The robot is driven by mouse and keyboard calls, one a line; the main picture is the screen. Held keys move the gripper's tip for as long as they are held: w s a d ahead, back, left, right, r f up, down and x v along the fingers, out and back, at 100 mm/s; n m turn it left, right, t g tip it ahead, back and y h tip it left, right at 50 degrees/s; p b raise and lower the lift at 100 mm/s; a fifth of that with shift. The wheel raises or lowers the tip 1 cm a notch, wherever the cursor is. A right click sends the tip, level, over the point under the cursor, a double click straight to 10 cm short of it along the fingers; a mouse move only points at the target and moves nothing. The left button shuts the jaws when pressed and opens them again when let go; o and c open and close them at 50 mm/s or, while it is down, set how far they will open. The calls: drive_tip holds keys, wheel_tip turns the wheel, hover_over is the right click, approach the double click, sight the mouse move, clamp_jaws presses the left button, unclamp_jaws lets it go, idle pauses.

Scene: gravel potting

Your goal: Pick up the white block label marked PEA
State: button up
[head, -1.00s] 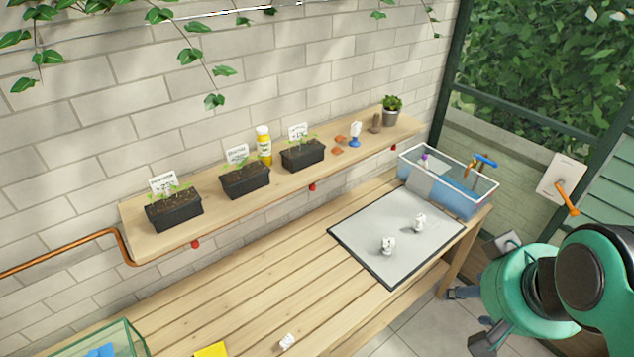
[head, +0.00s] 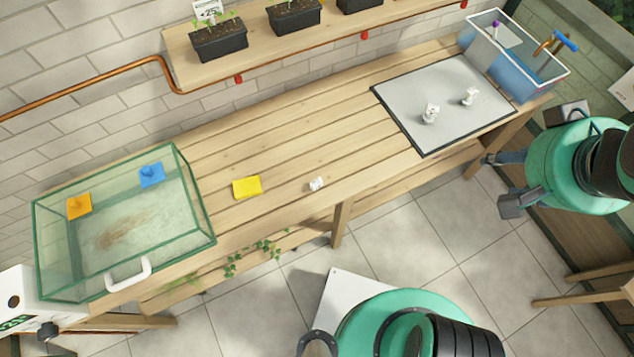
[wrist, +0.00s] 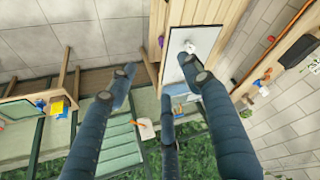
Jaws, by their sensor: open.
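Two small white blocks (head: 430,113) (head: 469,97) stand on the grey mat at the right of the bench in the head view. A third white block (head: 317,184) sits near the bench's front edge, right of a yellow card. Their lettering is too small to read, so I cannot tell which is marked PEA. My gripper (head: 503,180) is open and empty, beyond the front edge of the bench, to the right of and apart from the blocks. In the wrist view my gripper (wrist: 163,85) has its fingers spread, with a white block (wrist: 190,47) on the mat beyond them.
The grey mat (head: 395,98) has a dark rim. A clear tub (head: 530,66) stands behind it at the right. A green-framed glass case (head: 198,203) with blue and orange pieces stands at the left. The yellow card (head: 247,187) lies flat.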

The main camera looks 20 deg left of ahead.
drive_tip(key=shift+w+a, duration=0.1)
idle(0.3)
drive_tip(key=w+a+f+m+g+y, duration=0.2)
drive_tip(key=w+a+f, duration=0.3)
drive_tip(key=w+a, duration=0.3)
drive_tip(key=m+g, duration=0.5)
drive_tip(key=g, duration=0.1)
hover_over(319, 182)
drive_tip(key=w+d, duration=0.2)
drive_tip(key=w, duration=0.2)
wheel_tip(319, 182, down, 27)
drive_tip(key=shift+s+b, duration=0.2)
drive_tip(key=shift+b, duration=0.15)
drive_tip(key=shift+d, duration=0.1)
drive_tip(key=shift+s+b+x, duration=0.2)
drive_tip(key=shift+b+x, duration=0.7)
drive_tip(key=shift+x, duration=3.35)
